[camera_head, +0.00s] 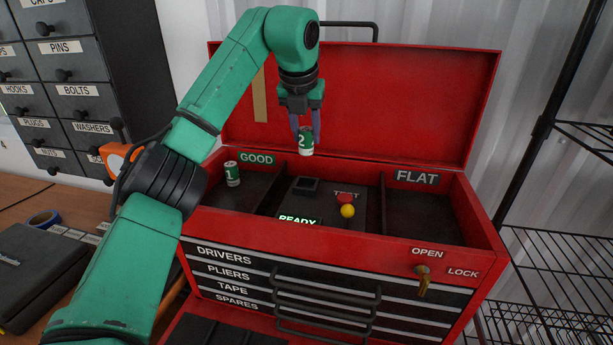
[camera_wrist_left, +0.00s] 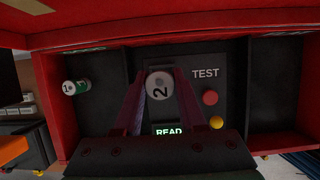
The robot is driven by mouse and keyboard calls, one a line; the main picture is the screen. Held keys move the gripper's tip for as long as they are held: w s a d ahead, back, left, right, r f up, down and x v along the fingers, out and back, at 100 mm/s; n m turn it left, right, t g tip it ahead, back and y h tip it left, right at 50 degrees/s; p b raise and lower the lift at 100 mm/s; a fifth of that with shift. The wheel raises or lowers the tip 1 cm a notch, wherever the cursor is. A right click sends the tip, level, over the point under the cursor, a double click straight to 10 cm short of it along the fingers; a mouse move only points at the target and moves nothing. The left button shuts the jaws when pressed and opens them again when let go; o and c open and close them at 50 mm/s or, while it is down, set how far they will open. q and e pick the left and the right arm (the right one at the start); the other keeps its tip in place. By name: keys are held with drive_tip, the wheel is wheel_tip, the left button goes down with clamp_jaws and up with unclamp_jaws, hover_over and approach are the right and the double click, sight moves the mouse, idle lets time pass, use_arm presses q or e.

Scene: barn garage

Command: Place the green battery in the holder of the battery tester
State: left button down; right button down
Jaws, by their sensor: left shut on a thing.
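My left gripper (camera_head: 306,134) is shut on a green and white battery (camera_head: 306,146) marked 2. It holds the battery upright, in the air above the open red toolbox. In the left wrist view the battery's white top (camera_wrist_left: 159,86) shows between the two fingers. The dark battery tester (camera_head: 325,205) lies in the toolbox's middle compartment, with a lit READY display (camera_head: 298,219). Its holder (camera_head: 304,186) is at the tester's back left, below the held battery; the battery hides it in the wrist view. My right gripper is not in view.
A second green and white battery (camera_head: 232,174), marked 1 in the wrist view, stands in the left compartment labelled GOOD. The right compartment, labelled FLAT (camera_head: 416,178), looks empty. The raised lid (camera_head: 400,100) stands behind.

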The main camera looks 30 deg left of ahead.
use_arm(q)
drive_tip(key=p, duration=0.1)
hover_over(308, 182)
drive_tip(key=s, duration=0.2)
drive_tip(key=f, duration=0.8)
drive_tip(key=shift+d+f, duration=0.25)
drive_tip(key=shift+f, duration=0.5)
drive_tip(key=shift+f, duration=0.1)
drive_tip(key=shift+c, duration=2.4)
unclamp_jaws()
